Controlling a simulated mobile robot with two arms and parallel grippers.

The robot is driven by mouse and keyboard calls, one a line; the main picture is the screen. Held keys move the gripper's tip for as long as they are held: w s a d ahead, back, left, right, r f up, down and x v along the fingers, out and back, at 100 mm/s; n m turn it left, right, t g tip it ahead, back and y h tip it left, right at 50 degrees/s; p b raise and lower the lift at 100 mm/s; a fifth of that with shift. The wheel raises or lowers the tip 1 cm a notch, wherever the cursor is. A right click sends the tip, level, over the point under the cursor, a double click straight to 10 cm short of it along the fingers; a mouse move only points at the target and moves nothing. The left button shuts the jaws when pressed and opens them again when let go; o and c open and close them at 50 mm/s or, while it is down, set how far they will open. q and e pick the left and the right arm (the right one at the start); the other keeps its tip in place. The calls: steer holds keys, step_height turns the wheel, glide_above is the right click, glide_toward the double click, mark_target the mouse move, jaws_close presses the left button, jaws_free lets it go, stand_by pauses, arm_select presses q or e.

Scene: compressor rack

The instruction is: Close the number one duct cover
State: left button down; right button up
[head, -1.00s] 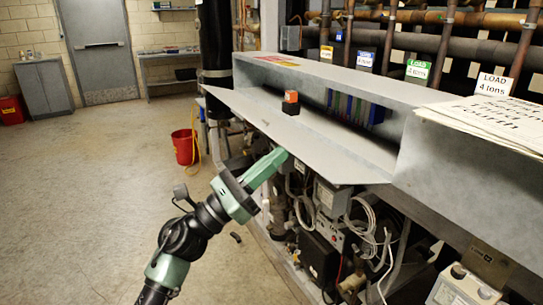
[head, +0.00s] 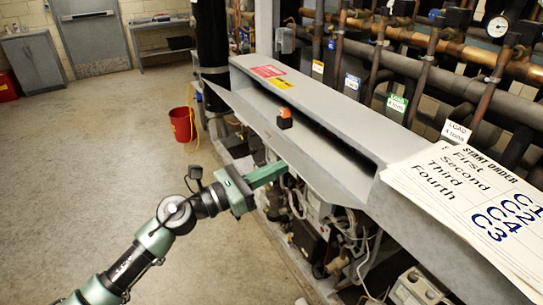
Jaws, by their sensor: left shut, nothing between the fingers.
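The duct cover (head: 312,152) is a long grey metal flap along the front of the grey duct (head: 330,98). It slants outward, and a dark slot shows open behind it. A small block with an orange top (head: 285,118) sits at the cover's upper part. My left gripper (head: 283,168) is shut and empty, with its green fingers at the outer lower edge of the cover. Its tip is close to the edge; I cannot tell whether they touch. No number shows on the cover. My right gripper is not in view.
Start-order sheets (head: 470,205) lie on the duct at the right. Pipes with load tags (head: 397,103) run behind it. Wires and compressor parts (head: 330,240) crowd below the cover. A red bucket (head: 183,124) stands on the floor. The floor at left is clear.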

arm_select(q)
steer(key=w+d+r+p, duration=0.1)
steer(key=r, duration=0.1)
steer(key=w+d+r+p, duration=0.1)
steer(key=d+r, duration=0.1)
steer(key=w+d+r+p, duration=0.1)
steer(key=r+p, duration=0.1)
steer(key=shift+d+r, duration=0.15)
steer(key=shift+r, duration=0.05)
steer(key=r+x, duration=0.1)
steer(key=x, duration=0.6)
steer(key=shift+r+p, duration=0.3)
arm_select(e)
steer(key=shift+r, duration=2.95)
arm_select(q)
steer(key=shift+d, duration=0.1)
steer(key=shift+f, duration=0.1)
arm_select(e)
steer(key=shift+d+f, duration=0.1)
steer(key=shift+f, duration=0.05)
